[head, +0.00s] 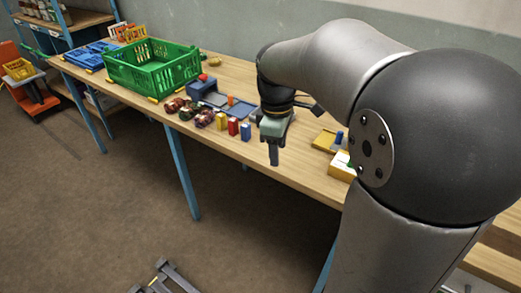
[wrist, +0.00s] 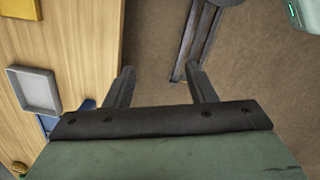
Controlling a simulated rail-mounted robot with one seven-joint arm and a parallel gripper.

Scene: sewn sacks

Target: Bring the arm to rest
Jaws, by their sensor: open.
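My gripper (head: 274,158) hangs at the front edge of the wooden table (head: 300,177) in the head view, pointing down. My grey arm reaches in from the right and bends down to it. In the wrist view my gripper (wrist: 160,72) has its two dark fingers apart, with nothing between them. Brown floor shows beyond the fingertips, and the table lies to the left. The gripper touches nothing that I can make out.
A green crate (head: 152,70) stands at the table's left. Small patterned sacks (head: 188,112), yellow, red (head: 233,126) and blue blocks (head: 246,131) and a blue-grey tray (head: 238,108) lie left of my gripper. A yellow tray (head: 325,141) lies right. Floor in front is mostly clear.

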